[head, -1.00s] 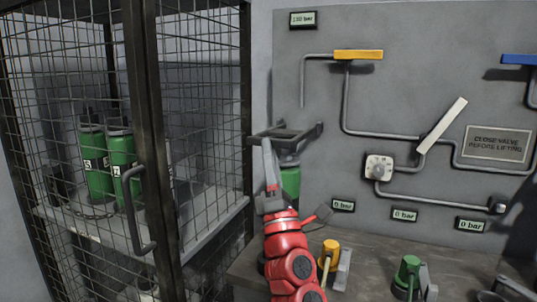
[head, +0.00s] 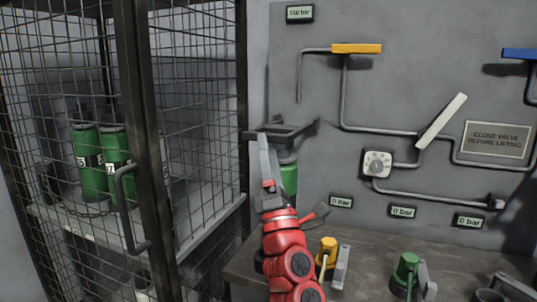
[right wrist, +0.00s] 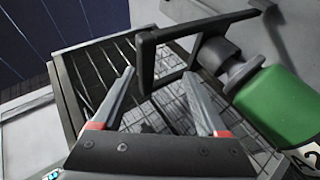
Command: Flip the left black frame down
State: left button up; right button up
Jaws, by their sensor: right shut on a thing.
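The left black frame (head: 280,141) sticks out from the grey wall panel in the head view, roughly level, at the top of a green cylinder (head: 289,180). My right gripper (head: 264,146) reaches up to its near left side and is shut on it. In the right wrist view the frame's bar (right wrist: 147,62) runs between the two fingertips of the right gripper (right wrist: 158,78). The green cylinder (right wrist: 275,105) lies beside the frame there. The fingers partly hide the near bar in the head view. My left gripper is not in view.
A wire mesh cage (head: 200,110) with a door handle (head: 130,205) stands close at left, holding green cylinders (head: 90,160). Pipes, a yellow lever (head: 356,48) and a dial (head: 377,164) are on the panel. Small valves (head: 327,253) stand on the bench below.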

jog(key=b+v, duration=0.1)
jog(key=v, duration=1.6)
jog(key=shift+s+f, duration=0.2)
